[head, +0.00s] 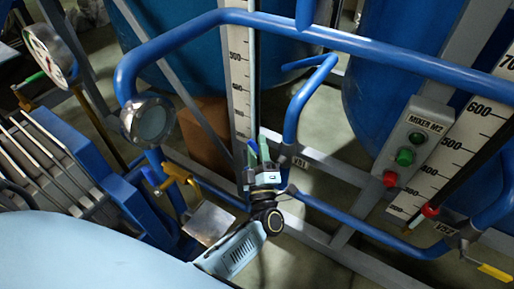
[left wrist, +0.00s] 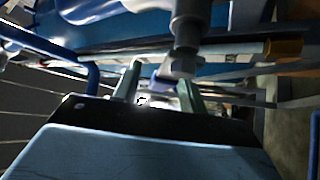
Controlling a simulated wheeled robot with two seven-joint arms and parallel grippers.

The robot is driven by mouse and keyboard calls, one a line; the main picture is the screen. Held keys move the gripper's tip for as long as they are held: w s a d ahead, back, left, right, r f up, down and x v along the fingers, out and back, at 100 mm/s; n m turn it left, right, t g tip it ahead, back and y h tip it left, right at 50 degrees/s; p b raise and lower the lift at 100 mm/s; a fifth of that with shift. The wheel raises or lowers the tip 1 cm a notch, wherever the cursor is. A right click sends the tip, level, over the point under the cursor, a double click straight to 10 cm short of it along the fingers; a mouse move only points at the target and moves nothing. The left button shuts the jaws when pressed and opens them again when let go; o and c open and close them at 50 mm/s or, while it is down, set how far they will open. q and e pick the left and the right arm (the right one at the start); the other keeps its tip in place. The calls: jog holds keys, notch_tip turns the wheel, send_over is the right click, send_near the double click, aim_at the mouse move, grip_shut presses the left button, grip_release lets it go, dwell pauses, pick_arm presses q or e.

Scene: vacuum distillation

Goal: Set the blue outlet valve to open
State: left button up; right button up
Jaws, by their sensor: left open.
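My left gripper (head: 259,150) reaches up from the lower middle of the head view to the pipework beside the tall scale. Its jaws are open, and its two pale green fingers also show in the left wrist view (left wrist: 162,84). A small blue handle (left wrist: 160,79), apparently the blue outlet valve's, lies between the fingers in the left wrist view, under a grey vertical fitting (left wrist: 186,40). I cannot tell whether the fingers touch it. In the head view the gripper largely hides this valve, so its setting cannot be read. My right gripper is not in view.
Blue pipes (head: 330,42) cross above and right of the gripper. A white scale (head: 240,85) stands just behind it. A yellow handle (head: 180,173) and a round gauge (head: 50,55) are at left. A panel with green and red buttons (head: 404,157) is at right.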

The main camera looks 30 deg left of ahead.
pick_arm(q)
jog(key=v, duration=1.3)
jog(key=shift+s+f, duration=0.15)
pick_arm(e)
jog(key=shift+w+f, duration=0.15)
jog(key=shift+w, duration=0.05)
pick_arm(q)
jog(key=shift+d, duration=0.1)
jog(key=shift+c, duration=0.4)
